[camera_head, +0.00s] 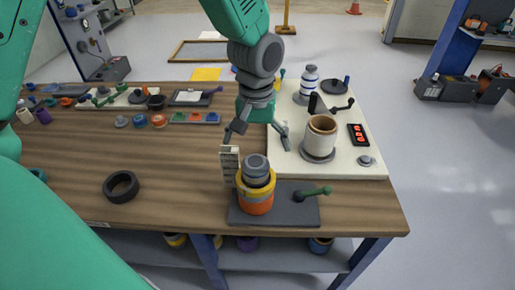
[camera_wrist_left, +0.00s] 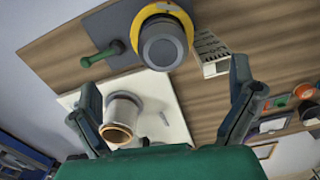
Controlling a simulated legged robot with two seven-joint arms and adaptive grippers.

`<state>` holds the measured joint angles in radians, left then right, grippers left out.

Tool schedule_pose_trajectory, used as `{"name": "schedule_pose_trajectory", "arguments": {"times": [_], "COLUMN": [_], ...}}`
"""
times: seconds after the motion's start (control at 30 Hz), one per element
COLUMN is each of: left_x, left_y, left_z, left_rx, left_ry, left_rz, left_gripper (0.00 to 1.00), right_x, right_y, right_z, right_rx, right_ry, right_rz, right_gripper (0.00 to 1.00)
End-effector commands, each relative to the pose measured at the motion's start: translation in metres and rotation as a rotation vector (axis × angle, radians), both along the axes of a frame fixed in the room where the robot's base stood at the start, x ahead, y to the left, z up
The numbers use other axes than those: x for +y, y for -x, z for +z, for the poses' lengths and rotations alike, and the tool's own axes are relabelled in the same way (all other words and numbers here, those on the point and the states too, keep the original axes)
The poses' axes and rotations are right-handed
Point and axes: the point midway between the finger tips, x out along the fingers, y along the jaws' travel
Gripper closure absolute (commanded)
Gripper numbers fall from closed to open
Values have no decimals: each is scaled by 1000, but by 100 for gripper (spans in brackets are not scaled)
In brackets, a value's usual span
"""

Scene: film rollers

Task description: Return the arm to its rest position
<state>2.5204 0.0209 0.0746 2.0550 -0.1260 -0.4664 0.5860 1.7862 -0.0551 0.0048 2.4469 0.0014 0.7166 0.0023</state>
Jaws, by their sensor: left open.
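My left gripper (camera_head: 257,140) hangs over the wooden workbench (camera_head: 185,160), its fingers spread and nothing between them. Both spread fingers also frame the left wrist view. A roller stack (camera_head: 257,190), orange and yellow with a grey top, stands on a dark base plate (camera_head: 290,211) with a green-handled crank, just below and nearer than the gripper. A white roller with a brown rim (camera_head: 320,138) stands on a pale board (camera_head: 362,112) to the gripper's right. The left wrist view shows the stack's grey top (camera_wrist_left: 162,45) and the white roller (camera_wrist_left: 122,112). My right gripper is not in view.
A pale ribbed block (camera_head: 229,165) stands beside the stack. A blue-striped roller (camera_head: 308,85) stands at the back of the board. A black ring (camera_head: 121,186) lies at the left, with several small parts behind it. The bench between has clear room.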

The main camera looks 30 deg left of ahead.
Motion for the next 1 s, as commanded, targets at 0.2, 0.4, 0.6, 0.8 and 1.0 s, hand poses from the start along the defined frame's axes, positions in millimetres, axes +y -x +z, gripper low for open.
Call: {"name": "schedule_pose_trajectory", "arguments": {"times": [0.2,0.4,0.6,0.8,1.0], "left_x": [0,0,0,0,5], "left_y": [0,0,2,37,116], "left_z": [0,0,-4,-77,-170], "left_rx": [0,0,2,21,17], "left_ry": [0,0,2,33,53], "left_rz": [0,0,-3,-73,-193], "left_gripper": [0,0,0,0,0], "right_x": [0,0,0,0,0], "right_y": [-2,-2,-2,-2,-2], "right_z": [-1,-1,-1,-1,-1], "right_rx": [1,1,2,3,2], "right_ry": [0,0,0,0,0], "right_rz": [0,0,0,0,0], "right_gripper": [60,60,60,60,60]}}
